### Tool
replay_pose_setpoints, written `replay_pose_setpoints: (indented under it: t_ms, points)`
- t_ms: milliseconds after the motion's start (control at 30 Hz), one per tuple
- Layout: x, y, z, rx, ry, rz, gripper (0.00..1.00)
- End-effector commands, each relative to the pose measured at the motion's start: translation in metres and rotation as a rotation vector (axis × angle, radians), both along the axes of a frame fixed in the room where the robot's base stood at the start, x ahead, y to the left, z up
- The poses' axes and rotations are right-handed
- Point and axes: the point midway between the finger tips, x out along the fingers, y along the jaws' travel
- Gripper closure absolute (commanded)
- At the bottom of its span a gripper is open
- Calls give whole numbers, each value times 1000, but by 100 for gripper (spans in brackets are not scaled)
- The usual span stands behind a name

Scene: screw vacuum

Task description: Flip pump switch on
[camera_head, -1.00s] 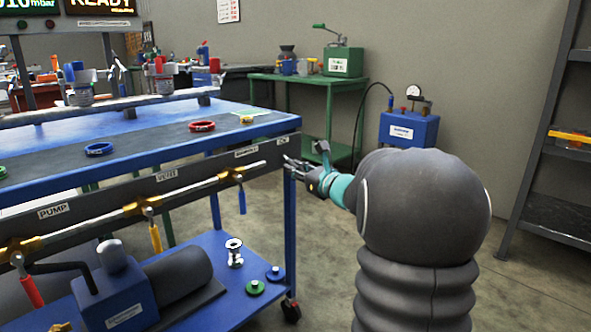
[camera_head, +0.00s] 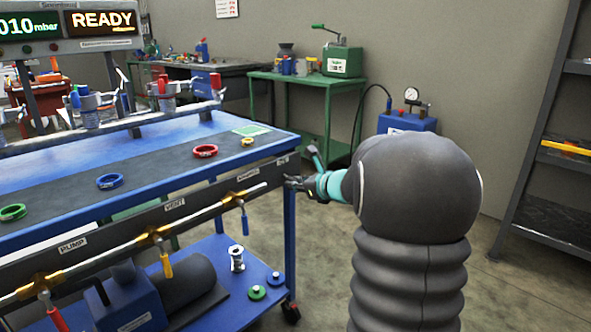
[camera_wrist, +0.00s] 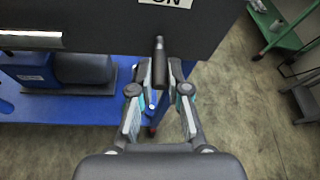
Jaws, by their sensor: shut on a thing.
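The pump switch (camera_wrist: 159,48) is a short dark lever that sticks out from the dark front panel (camera_wrist: 90,22). A white label (camera_wrist: 166,2) sits beside it and seems to read ON, upside down in the wrist view. My gripper (camera_wrist: 161,80) has its two fingers on either side of the lever, shut on it. In the head view my gripper (camera_head: 299,186) is at the right end of the bench's front panel, and the lever is hidden there. I cannot tell from the lever's angle which position it is in.
A blue bench (camera_head: 200,128) carries rings and a display reading READY (camera_head: 103,20). Below the panel are valve handles, red, yellow and blue, and a blue pump (camera_head: 125,300). A green table (camera_head: 310,80) stands behind. The floor to the right is clear up to a dark shelf (camera_head: 545,215).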

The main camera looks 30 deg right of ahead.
Motion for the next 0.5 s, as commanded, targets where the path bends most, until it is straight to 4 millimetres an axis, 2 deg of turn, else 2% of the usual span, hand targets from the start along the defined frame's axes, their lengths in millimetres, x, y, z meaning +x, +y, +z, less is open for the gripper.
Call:
replay_pose_setpoints:
  t_ms: [33, 500]
  points:
    - [0, 0, 10, -13, 29, 1, 100]
    - [1, 0, 17, -109, 283, 1, 100]
